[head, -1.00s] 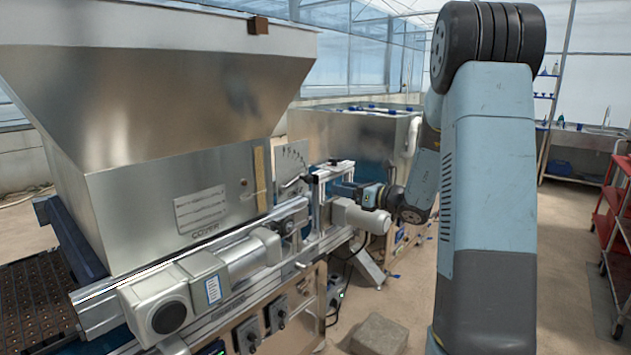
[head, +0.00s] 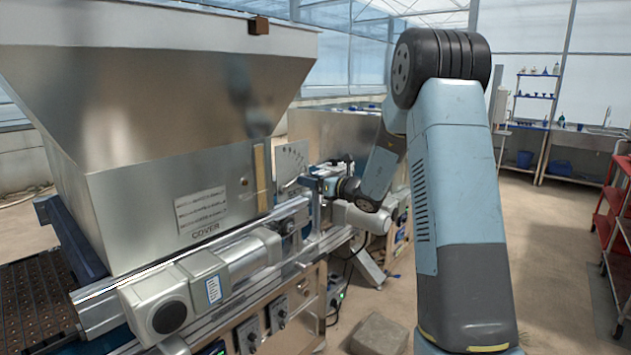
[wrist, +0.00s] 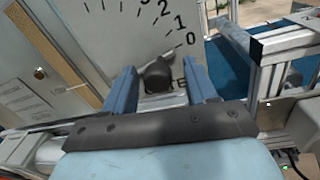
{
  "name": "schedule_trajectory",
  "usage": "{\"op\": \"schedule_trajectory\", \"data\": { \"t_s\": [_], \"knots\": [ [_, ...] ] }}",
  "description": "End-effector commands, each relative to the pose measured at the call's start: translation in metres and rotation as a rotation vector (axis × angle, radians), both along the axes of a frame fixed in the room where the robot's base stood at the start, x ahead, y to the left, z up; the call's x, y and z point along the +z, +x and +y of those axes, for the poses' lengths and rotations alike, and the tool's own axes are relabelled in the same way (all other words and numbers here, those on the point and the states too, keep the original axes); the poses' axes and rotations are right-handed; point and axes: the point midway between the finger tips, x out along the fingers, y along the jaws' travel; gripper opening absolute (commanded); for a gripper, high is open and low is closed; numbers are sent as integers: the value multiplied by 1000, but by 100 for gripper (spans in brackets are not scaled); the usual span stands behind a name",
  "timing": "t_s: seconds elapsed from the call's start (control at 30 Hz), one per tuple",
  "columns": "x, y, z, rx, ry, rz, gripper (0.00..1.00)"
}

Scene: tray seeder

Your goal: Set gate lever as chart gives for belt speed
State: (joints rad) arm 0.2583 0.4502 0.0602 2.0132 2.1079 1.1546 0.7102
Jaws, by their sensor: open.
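The pale scale plate (wrist: 120,35) carries tick marks and figures; 0, 1 and 2 are readable, and a 3 is partly cut off at the top edge. The lever's dark rounded knob (wrist: 158,74) is just below and left of the 0. My gripper (wrist: 160,82) is open, with one blue finger on each side of the knob; I cannot tell whether either touches it. In the head view, my gripper (head: 313,180) is at the lower right of the scale plate (head: 292,156), and the knob is hard to make out there.
The big metal hopper (head: 150,130) fills the left, with a plate of small, unreadable text (head: 200,211) above the word COVER. A grey motor (head: 170,300) and rails run below it. A grey block (head: 378,335) lies on the floor. Red shelving (head: 615,220) stands at the right.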

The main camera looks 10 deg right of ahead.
Motion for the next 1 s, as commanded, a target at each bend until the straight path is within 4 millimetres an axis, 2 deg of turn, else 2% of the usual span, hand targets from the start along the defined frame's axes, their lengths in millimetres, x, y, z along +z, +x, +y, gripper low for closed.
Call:
{"op": "schedule_trajectory", "data": {
  "t_s": [0.43, 1.0],
  "knots": [
    [0, 6, 5, -1, 1, 0, 56],
    [0, 6, 4, -3, 0, 0, 1]
  ]
}}
